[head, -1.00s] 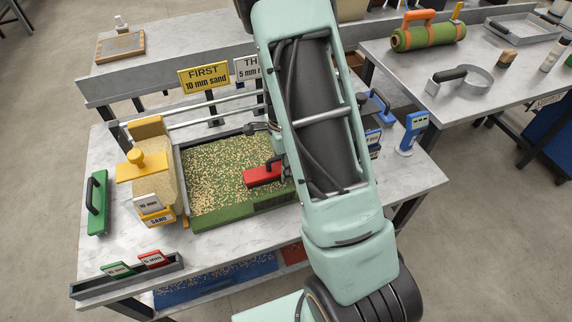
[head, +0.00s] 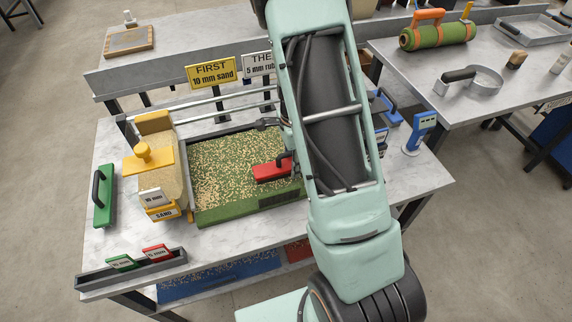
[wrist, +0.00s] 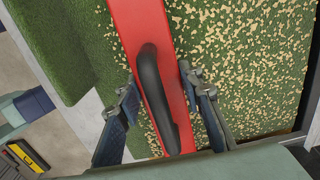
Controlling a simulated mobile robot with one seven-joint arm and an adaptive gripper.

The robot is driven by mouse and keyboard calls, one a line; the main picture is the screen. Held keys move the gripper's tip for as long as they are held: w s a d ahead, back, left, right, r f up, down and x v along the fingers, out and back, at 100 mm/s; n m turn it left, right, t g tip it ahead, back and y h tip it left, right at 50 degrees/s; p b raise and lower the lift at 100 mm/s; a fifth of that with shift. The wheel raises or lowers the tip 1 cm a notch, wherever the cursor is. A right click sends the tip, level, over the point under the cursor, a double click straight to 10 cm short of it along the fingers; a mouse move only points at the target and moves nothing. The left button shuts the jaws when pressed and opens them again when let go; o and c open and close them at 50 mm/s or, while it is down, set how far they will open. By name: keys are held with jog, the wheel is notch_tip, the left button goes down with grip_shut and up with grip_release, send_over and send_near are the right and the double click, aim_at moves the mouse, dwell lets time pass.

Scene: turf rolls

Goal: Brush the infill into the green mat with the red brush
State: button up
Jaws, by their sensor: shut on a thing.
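The green mat (head: 262,206) lies on the near table, with beige infill grains (head: 225,165) scattered over most of its top. Its front strip looks mostly bare green. The red brush (head: 268,173) rests on or just over the mat's right part, and it crosses the wrist view (wrist: 139,25). My gripper (wrist: 160,90) is shut on the brush, one finger on each side of its red body and black handle (wrist: 158,100). In the wrist view, grains lie thickly right of the brush and thinly to its left. My arm hides the mat's right end in the head view.
A yellow sand box (head: 158,179) stands against the mat's left side. A green block with a black handle (head: 104,197) lies further left. Signs (head: 212,73) and rails (head: 205,105) stand behind. A blue-and-white device (head: 420,133) stands at right.

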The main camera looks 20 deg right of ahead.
aim_at(235, 165)
jog(key=shift+w+a+p, duration=0.55)
jog(key=shift+w+a, duration=0.7)
jog(key=shift+a, duration=1.4)
jog(key=shift+w+a+p, duration=0.55)
jog(key=shift+w+a, duration=0.75)
jog(key=shift+a, duration=1.35)
jog(key=shift+w+a+p, duration=0.55)
jog(key=shift+w+a, duration=0.7)
jog(key=shift+a, duration=1.4)
jog(key=shift+d, duration=0.15)
jog(key=shift+d, duration=1.5)
jog(key=shift+a, duration=1.7)
